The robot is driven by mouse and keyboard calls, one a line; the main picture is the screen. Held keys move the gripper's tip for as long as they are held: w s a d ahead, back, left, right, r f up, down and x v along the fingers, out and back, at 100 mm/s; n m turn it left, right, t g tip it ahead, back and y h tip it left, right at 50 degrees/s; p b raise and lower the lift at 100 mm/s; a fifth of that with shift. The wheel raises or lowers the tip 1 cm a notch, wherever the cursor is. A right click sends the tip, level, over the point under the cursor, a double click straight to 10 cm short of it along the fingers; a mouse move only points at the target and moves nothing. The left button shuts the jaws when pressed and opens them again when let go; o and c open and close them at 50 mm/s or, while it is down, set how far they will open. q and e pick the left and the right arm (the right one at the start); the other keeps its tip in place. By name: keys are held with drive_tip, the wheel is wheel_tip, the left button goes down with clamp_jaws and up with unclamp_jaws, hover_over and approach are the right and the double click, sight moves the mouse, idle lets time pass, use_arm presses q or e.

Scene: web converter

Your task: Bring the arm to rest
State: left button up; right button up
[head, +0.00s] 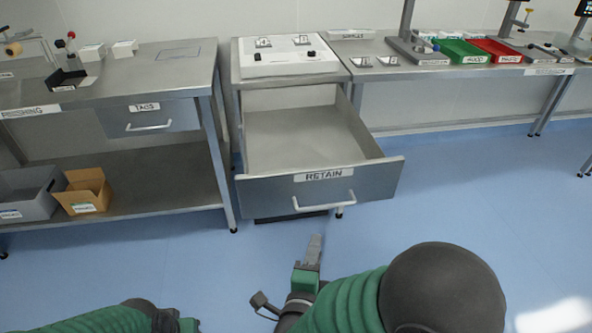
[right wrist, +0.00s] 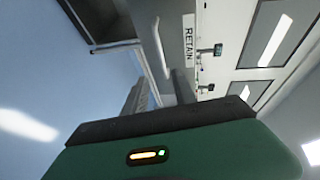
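My right arm (head: 340,300) reaches in from the bottom of the head view. Its right gripper (head: 314,250) is in front of the drawer, apart from its handle. In the right wrist view its two fingers (right wrist: 160,95) stand apart with nothing between them, so it looks open and empty. My left arm (head: 100,320) shows low at the bottom left, and its gripper fingers are out of the picture. The drawer labelled RETAIN (head: 320,185) is pulled out and its visible inside is empty. Its front and label also show in the right wrist view (right wrist: 188,50).
A bench with a TAGS drawer (head: 150,118), shut, stands at the left. A grey bin (head: 25,200) and a cardboard box (head: 88,190) sit on its lower shelf. A green tray (head: 460,50) and red tray (head: 497,50) are on the right bench. The blue floor (head: 480,190) at right is clear.

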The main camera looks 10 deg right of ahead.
wheel_tip(320, 180, down, 7)
drive_tip(key=w+n+g+y, duration=0.1)
drive_tip(key=n+g+y, duration=0.45)
drive_tip(key=n, duration=0.75)
drive_tip(key=s+d+f+n+g, duration=0.4)
drive_tip(key=s+d+n+g, duration=0.2)
drive_tip(key=s+d+n, duration=0.4)
wheel_tip(320, 180, up, 24)
drive_tip(key=s+m+p, duration=0.1)
drive_tip(key=s+p, duration=0.1)
drive_tip(key=p, duration=2.1)
drive_tip(key=shift+a+f+m+g+p, duration=0.2)
drive_tip(key=shift+a+m+g+p, duration=0.1)
drive_tip(key=shift+m+g+p, duration=0.1)
